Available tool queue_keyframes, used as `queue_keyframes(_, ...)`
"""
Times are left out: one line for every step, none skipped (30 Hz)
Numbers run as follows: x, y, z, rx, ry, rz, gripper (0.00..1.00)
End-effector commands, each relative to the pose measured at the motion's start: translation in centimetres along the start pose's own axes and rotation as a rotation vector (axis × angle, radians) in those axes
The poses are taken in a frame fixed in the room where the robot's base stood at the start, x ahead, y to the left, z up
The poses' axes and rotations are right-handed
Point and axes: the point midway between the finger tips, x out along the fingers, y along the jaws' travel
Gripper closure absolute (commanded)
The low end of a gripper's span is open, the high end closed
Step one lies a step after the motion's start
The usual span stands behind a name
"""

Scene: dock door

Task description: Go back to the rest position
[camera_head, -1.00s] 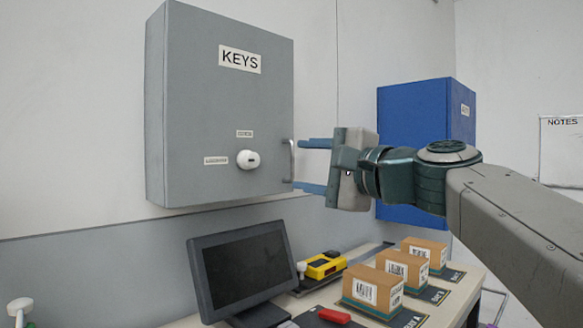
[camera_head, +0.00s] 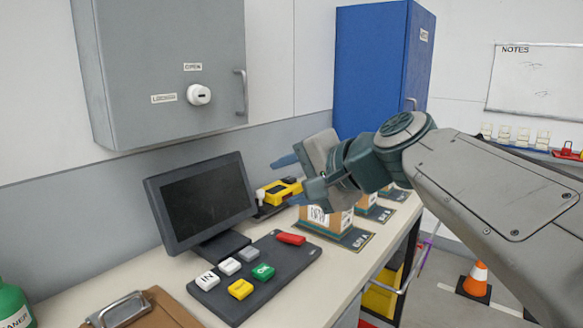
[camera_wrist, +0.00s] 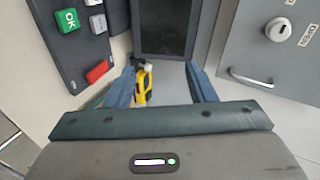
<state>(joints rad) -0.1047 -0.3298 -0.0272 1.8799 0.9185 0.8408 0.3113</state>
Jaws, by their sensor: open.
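My gripper (camera_head: 290,179) is open and empty. It is in front of the bench, in the air above the row of boxes and close to the yellow device in the head view. In the wrist view its two blue fingers (camera_wrist: 162,84) are spread apart, with the yellow device (camera_wrist: 142,82) showing between them in the background. The grey key cabinet (camera_head: 160,65) is on the wall at upper left, its door closed. Its white knob (camera_head: 198,95) sits below the OPEN label and right of the LOCKED label. My gripper is apart from the cabinet handle (camera_head: 241,92).
A monitor (camera_head: 205,200) and a dark button panel (camera_head: 232,302) stand on the bench (camera_head: 160,270). Boxes (camera_head: 338,222) on dark mats are partly hidden behind my gripper. A blue cabinet (camera_head: 372,70) stands behind. A clipboard (camera_head: 140,310) and green bottle (camera_head: 12,305) are at lower left.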

Motion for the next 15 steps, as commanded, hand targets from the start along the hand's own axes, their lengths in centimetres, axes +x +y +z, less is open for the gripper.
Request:
queue_keyframes(-0.9,1.6,0.1,-0.053,0.0,0.099,0.5)
queue_keyframes(-1.2,3.3,0.3,-0.09,-0.002,0.158,0.5)
queue_keyframes(-1.6,5.4,0.6,-0.138,-0.01,0.236,0.5)
queue_keyframes(-2.1,7.0,0.8,-0.176,-0.019,0.295,0.5)
queue_keyframes(-2.6,8.6,1.1,-0.214,-0.029,0.353,0.5)
queue_keyframes(-3.4,10.7,1.5,-0.263,-0.047,0.429,0.5)
queue_keyframes(-4.1,12.2,1.8,-0.301,-0.063,0.486,0.5)
queue_keyframes(-4.8,13.6,2.1,-0.337,-0.079,0.54,0.5)
queue_keyframes(-5.8,15.5,2.5,-0.386,-0.105,0.608,0.5)
queue_keyframes(-6.6,16.8,2.8,-0.418,-0.125,0.656,0.5)
queue_keyframes(-7.4,17.9,3.1,-0.451,-0.145,0.7,0.5)
queue_keyframes(-8.3,19.3,3.5,-0.49,-0.171,0.754,0.5)
queue_keyframes(-9.0,20.3,3.8,-0.517,-0.191,0.789,0.5)
queue_keyframes(-9.6,21.1,4.0,-0.539,-0.209,0.82,0.5)
queue_keyframes(-10.3,22.0,4.3,-0.568,-0.23,0.855,0.5)
